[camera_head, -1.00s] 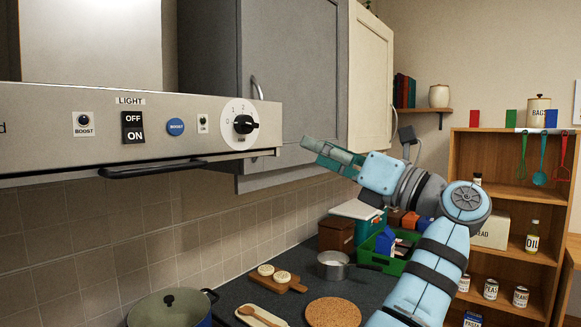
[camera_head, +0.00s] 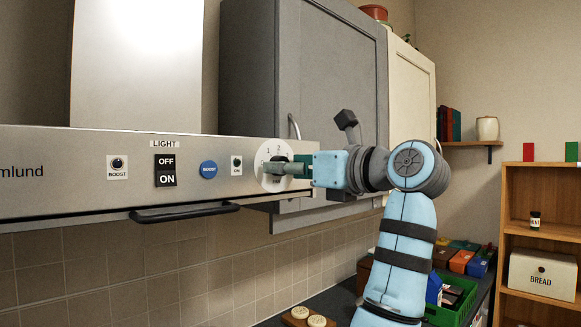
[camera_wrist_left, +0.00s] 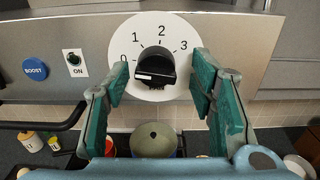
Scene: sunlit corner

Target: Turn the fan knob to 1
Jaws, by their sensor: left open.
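The fan knob (camera_wrist_left: 155,64) is a black knob with a raised bar on a white round dial (camera_wrist_left: 162,28) marked 0, 1, 2 and 3. In the left wrist view the bar lies nearly level, with a white mark at its left end, on the side of the 0. My left gripper (camera_wrist_left: 159,72) is open, one green finger on each side of the knob, with a visible gap on both sides. In the head view the gripper (camera_head: 288,168) is at the dial (camera_head: 266,179) and hides much of the knob. My right gripper is not in view.
The hood panel (camera_head: 80,170) also carries a light switch (camera_head: 165,170), a blue boost button (camera_head: 208,169) and a small ON switch (camera_head: 236,165). A dark handle bar (camera_head: 185,212) juts out below it. A grey cabinet (camera_head: 310,70) hangs behind my arm.

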